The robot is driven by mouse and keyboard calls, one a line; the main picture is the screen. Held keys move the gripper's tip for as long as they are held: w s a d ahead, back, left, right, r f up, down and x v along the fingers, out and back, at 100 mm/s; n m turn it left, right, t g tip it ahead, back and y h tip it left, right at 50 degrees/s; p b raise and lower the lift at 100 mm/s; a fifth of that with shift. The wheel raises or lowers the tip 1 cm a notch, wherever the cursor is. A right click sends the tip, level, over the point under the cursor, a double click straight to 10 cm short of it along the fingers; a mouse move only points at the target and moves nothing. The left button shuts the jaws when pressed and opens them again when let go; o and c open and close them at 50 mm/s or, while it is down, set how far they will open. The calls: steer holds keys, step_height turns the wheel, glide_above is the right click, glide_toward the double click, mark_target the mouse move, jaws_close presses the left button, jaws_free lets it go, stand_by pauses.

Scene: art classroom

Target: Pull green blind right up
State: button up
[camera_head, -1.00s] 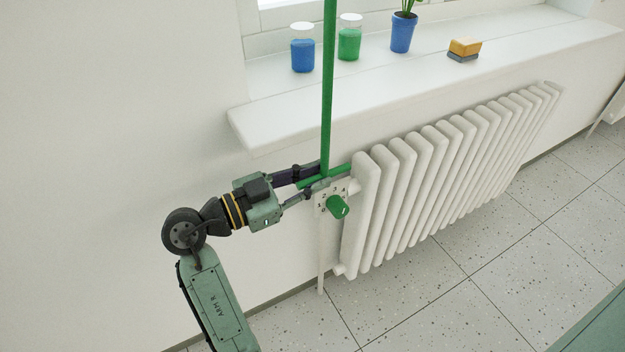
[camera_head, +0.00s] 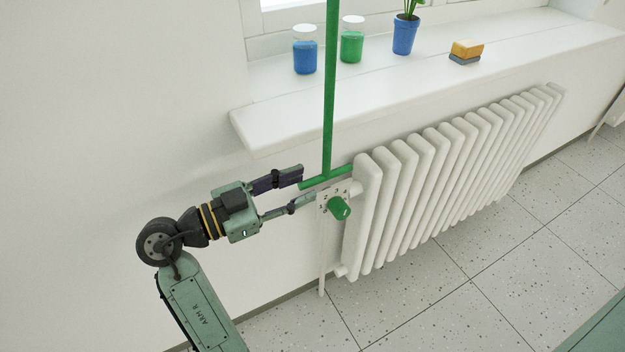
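A green blind pull (camera_head: 328,100) hangs in front of the window sill as a long vertical green strip. It ends in a green crossbar (camera_head: 318,183) beside the left end of the radiator. My gripper (camera_head: 306,184) is open, with its two dark and green fingers spread apart. Its fingertips are just left of the crossbar, one above and one below its left end. I see no grip on the bar. The blind itself is out of view above.
A white radiator (camera_head: 440,170) with a green valve knob (camera_head: 339,208) stands right of my gripper. Above, the white sill (camera_head: 400,70) holds a blue jar (camera_head: 305,57), a green jar (camera_head: 351,46), a potted plant (camera_head: 405,34) and a sponge (camera_head: 466,50). The wall to the left is clear.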

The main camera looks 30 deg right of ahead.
steer(key=a, duration=0.7)
steer(key=shift+s+a, duration=0.15)
steer(key=shift+a, duration=0.25)
steer(key=shift+c, duration=0.6)
